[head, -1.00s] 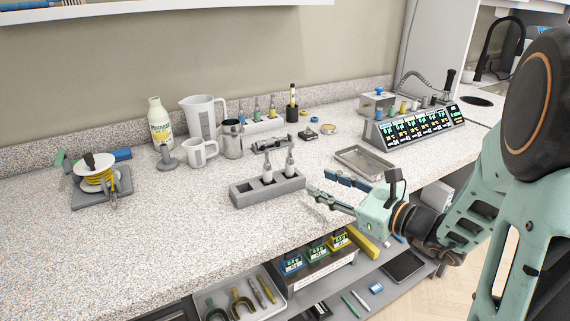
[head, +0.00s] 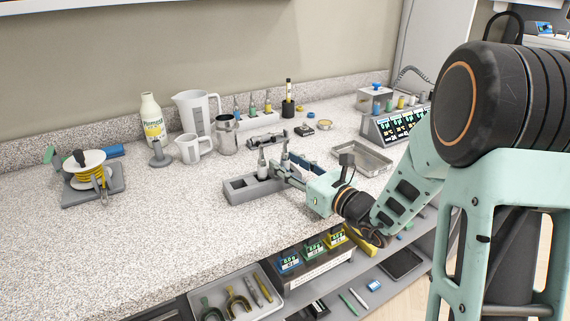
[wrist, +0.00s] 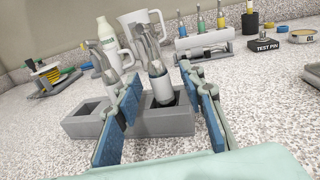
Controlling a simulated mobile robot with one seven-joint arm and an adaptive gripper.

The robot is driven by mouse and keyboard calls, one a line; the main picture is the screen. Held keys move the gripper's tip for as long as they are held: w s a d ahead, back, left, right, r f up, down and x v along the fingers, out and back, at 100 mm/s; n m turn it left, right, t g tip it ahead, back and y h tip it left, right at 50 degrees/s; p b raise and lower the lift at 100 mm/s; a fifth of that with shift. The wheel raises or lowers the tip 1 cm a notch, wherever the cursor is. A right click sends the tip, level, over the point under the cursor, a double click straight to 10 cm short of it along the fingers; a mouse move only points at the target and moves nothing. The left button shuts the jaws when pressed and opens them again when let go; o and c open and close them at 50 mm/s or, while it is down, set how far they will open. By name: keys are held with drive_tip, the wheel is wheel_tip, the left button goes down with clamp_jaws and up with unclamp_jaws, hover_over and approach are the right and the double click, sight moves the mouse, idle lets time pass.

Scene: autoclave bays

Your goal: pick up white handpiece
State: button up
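A white handpiece (wrist: 161,88) with a grey metal head stands, slightly tilted, in the right slot of a grey block holder (head: 237,192). In the head view a white handpiece (head: 262,164) stands in the holder, and another upright one (head: 285,156) is just right of it, partly behind my gripper. My gripper (head: 294,172) reaches the holder's right end from the right. In the wrist view my gripper (wrist: 168,112) is open, blue pads either side. The handpiece appears between the fingers, and I see no contact. Its lower end is hidden in the slot.
A mug (head: 190,148), a steel cup (head: 226,135) and a white pitcher (head: 197,112) stand behind the holder. A metal tray (head: 363,158) lies right, behind my gripper. A dark TEST PIN block (wrist: 264,46) sits farther back.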

drive_tip(key=shift+w+a, duration=0.45)
drive_tip(key=shift+w, duration=0.1)
drive_tip(key=shift+c, duration=0.7)
clamp_jaws()
